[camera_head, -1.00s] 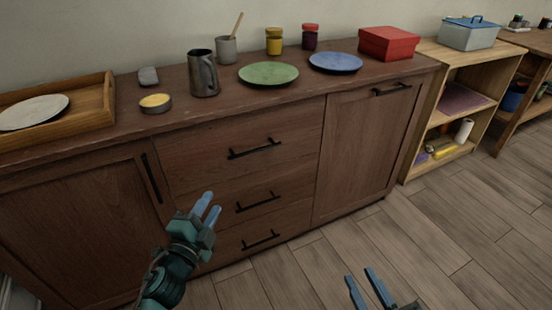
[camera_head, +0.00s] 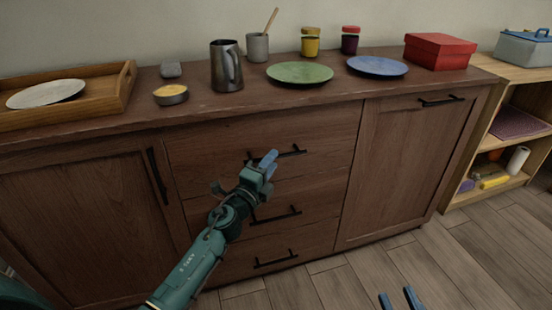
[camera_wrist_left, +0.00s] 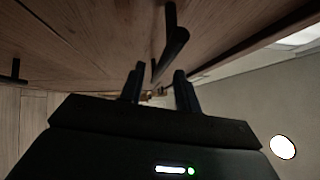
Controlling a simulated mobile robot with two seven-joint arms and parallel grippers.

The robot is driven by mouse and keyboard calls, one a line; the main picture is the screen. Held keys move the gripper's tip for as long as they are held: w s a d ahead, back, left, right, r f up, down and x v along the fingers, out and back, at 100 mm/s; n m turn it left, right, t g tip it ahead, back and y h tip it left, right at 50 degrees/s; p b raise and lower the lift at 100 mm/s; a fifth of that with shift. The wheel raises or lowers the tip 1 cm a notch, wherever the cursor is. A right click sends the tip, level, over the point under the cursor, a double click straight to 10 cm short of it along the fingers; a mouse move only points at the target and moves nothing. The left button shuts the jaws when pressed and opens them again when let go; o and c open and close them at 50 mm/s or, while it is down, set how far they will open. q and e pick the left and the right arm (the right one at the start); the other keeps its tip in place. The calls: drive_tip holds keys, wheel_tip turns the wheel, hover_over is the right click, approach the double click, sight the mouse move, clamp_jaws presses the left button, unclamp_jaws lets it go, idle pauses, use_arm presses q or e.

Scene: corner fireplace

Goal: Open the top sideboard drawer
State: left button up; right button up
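The brown wooden sideboard has a column of three drawers, all shut flush. The top drawer (camera_head: 225,148) has a black bar handle (camera_head: 292,153). My left gripper (camera_head: 267,161) is at the left part of this handle and partly hides it. In the left wrist view the gripper's two dark fingers (camera_wrist_left: 158,88) are apart, and the handle bar (camera_wrist_left: 170,55) shows in line with the gap between them. I cannot tell whether they touch it. My right gripper (camera_head: 399,298) is low at the bottom edge, over the floor, with its fingers apart and empty.
Two lower drawers have black handles (camera_head: 276,215). Cabinet doors flank the drawers, with handles (camera_head: 157,176) and (camera_head: 440,101). The top carries a tray (camera_head: 120,95), a metal jug (camera_head: 226,68), plates and a red box (camera_head: 437,51). The floor (camera_head: 440,245) at the right is clear.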

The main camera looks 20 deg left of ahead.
use_arm(q)
drive_tip(key=shift+x, duration=1.65)
clamp_jaws()
